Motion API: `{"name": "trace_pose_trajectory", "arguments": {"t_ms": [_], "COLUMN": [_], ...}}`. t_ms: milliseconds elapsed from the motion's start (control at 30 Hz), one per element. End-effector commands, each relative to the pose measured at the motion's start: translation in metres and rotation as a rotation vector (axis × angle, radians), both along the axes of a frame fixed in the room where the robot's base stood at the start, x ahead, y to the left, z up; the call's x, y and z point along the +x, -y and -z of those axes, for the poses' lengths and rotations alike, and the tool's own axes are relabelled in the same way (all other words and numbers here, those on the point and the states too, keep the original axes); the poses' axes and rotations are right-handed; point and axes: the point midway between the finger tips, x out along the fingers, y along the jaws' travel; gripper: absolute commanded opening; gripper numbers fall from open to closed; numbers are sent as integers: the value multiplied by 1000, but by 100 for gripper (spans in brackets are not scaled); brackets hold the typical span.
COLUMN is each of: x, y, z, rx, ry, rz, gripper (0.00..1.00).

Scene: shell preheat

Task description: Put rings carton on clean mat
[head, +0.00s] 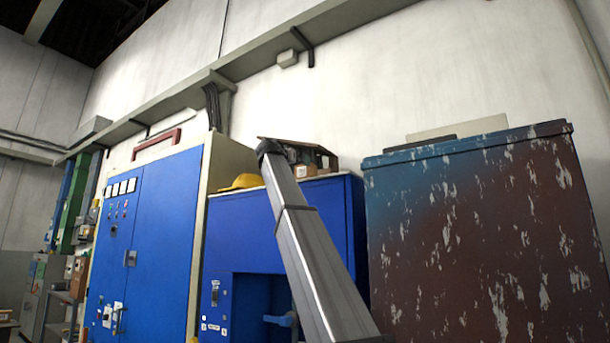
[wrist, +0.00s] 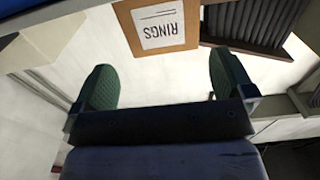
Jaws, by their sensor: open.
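The rings carton (wrist: 187,40) is a brown box with a white label reading RINGS upside down, at the top of the wrist view. My gripper (wrist: 162,80) is open, its two green-padded fingers apart with nothing between them. The carton lies beyond the fingertips, apart from them. In the head view my arm reaches up to the top of a blue cabinet (head: 335,210), where a small brown box shows, partly hidden; its label cannot be read there. I cannot make out a clean mat in either view.
A yellow hard hat (head: 241,181) sits on the cabinet left of my arm. A dark ribbed object (wrist: 250,22) stands beside the carton. A rusty, peeling cabinet (head: 480,230) stands to the right, with a pale flat panel (head: 457,129) at its top. A taller blue cabinet (head: 150,240) stands left.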

Motion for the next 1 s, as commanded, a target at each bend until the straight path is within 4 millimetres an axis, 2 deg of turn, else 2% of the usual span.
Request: {"name": "trace_pose_trajectory", "arguments": {"t_ms": [100,367,633,933,1000], "x": [16,30,62,67,67], "y": [11,20,38,43,43], "z": [-1,1,4,4,4], "rx": [1,1,1,1,1], "ry": [-1,1,0,1,1], "rz": [1,0,0,-1,-1], "gripper": [100,100,100,100,77]}}
